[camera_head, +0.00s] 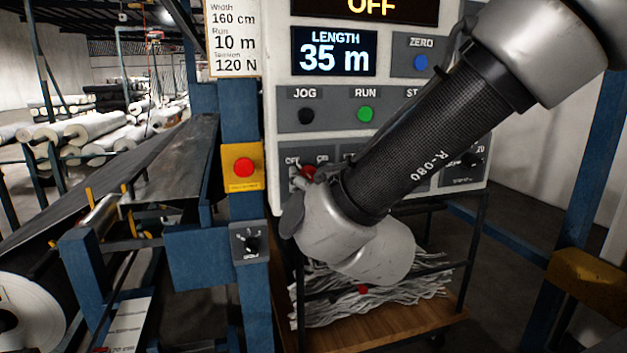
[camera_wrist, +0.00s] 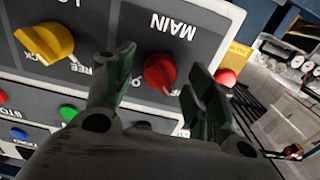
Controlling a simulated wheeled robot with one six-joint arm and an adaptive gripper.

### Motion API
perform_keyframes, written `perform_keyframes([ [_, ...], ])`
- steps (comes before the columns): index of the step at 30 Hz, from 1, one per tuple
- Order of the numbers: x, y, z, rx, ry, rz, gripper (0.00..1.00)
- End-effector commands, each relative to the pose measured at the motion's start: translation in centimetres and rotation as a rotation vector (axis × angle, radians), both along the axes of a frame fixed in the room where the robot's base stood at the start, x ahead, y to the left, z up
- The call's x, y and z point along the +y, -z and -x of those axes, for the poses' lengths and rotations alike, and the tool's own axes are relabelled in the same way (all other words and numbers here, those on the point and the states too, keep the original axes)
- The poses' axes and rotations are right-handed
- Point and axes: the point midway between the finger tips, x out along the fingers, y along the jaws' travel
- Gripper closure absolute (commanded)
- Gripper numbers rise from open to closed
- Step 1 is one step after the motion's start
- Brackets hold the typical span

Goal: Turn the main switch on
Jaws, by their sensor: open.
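The main switch is a red rotary knob (camera_wrist: 160,72) on a grey panel section marked MAIN, seen upside down in the wrist view. In the head view the red knob (camera_head: 309,172) shows only partly, below the OFF and ON marks, with my wrist covering its lower right. My gripper (camera_wrist: 156,80) is open, with one finger on each side of the knob. I cannot tell whether the fingers touch it. In the head view the gripper (camera_head: 297,188) is at the panel's lower left, mostly hidden. The top display (camera_head: 371,8) reads OFF.
A yellow knob (camera_wrist: 45,42) sits beside the main switch. Above are the black JOG (camera_head: 306,115), green RUN (camera_head: 365,113) and blue ZERO (camera_head: 420,62) buttons. A red button on a yellow box (camera_head: 243,168) stands close left. A wooden cart (camera_head: 400,318) is below.

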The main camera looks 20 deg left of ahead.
Motion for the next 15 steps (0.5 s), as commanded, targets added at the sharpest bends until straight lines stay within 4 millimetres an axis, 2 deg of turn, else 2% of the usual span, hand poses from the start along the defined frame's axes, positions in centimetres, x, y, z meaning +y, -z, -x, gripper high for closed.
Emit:
perform_keyframes([
  [10, 0.37, -0.02, -0.63, 0.000, -0.001, 0.000, 0.45],
  [11, 0.37, -0.01, -0.62, 0.000, -0.001, 0.000, 0.48],
  [15, 0.37, -0.01, -0.61, 0.000, -0.001, 0.000, 0.74],
])
